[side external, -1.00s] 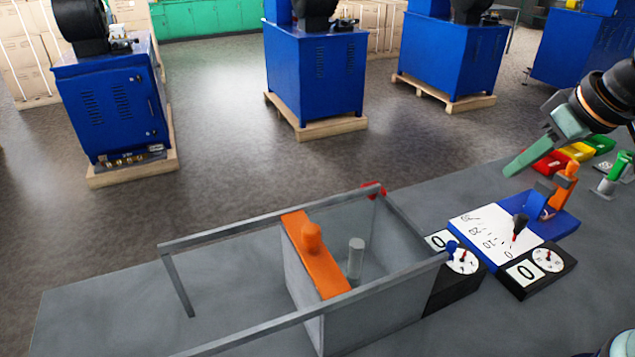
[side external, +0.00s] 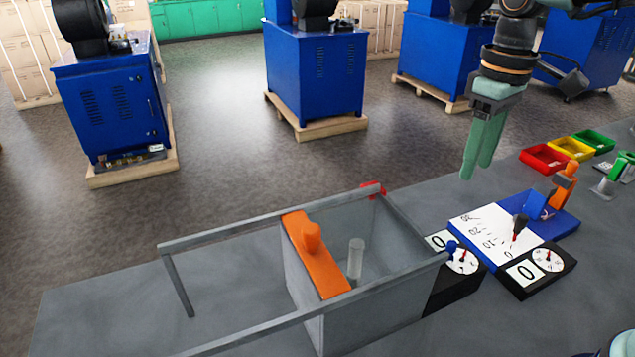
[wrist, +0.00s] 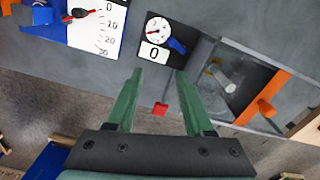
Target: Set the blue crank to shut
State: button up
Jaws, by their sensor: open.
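The blue crank (side external: 452,247) sits at the edge of a black box with a round white dial (side external: 464,261) and a 0 card, beside the right end of the grey frame. In the wrist view the blue crank (wrist: 177,46) lies at the lower right of the dial (wrist: 158,30). My gripper (side external: 474,172) is open and empty, fingers pointing down, well above the bench. In the wrist view the fingertips (wrist: 160,75) are apart, with the dial box beyond them. In the side view the grey frame partly hides that box.
The grey box holds an orange panel (side external: 318,262) with a knob and a grey post (side external: 356,258). A red tab (side external: 373,188) is on its far rail. A second dial box (side external: 537,270), a scale sheet (side external: 480,232) with a lever and coloured bins (side external: 569,148) stand to the right.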

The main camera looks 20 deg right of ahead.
aim_at(452, 243)
jog(key=w+a+f+n+g+h, duration=0.1)
jog(key=w+a+f+n+g, duration=0.1)
jog(key=w+a+f+g, duration=0.15)
jog(key=shift+g, duration=0.35)
jog(key=x, duration=1.2)
jog(key=shift+s+r, duration=0.2)
jog(key=shift+s, duration=0.1)
